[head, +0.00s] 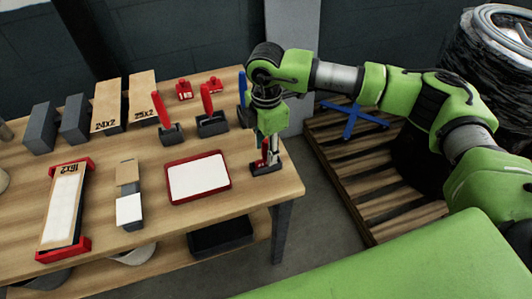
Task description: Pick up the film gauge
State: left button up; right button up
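My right gripper (268,142) points down near the right edge of the wooden table (110,157). It is right above a small dark-based piece with a red upright part (265,168). The gripper's fingers overlap this piece's upper part, and I cannot tell whether they grip it. I cannot tell for sure which piece is the film gauge. Two similar pieces, with red handles and dark grey bases, stand farther back: one at left (171,133) and one in the middle (212,123). A blue upright piece (242,88) is partly hidden behind my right arm. My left gripper is not in view.
A red-rimmed white tray (198,178) lies left of my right gripper. Boxes marked 24x2 (108,106) and 25x2 (143,97), grey blocks and two small red pieces (184,90) stand behind. A wooden pallet (372,205) lies on the floor at right.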

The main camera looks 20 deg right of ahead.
grip_shut()
jog(key=shift+r, duration=0.15)
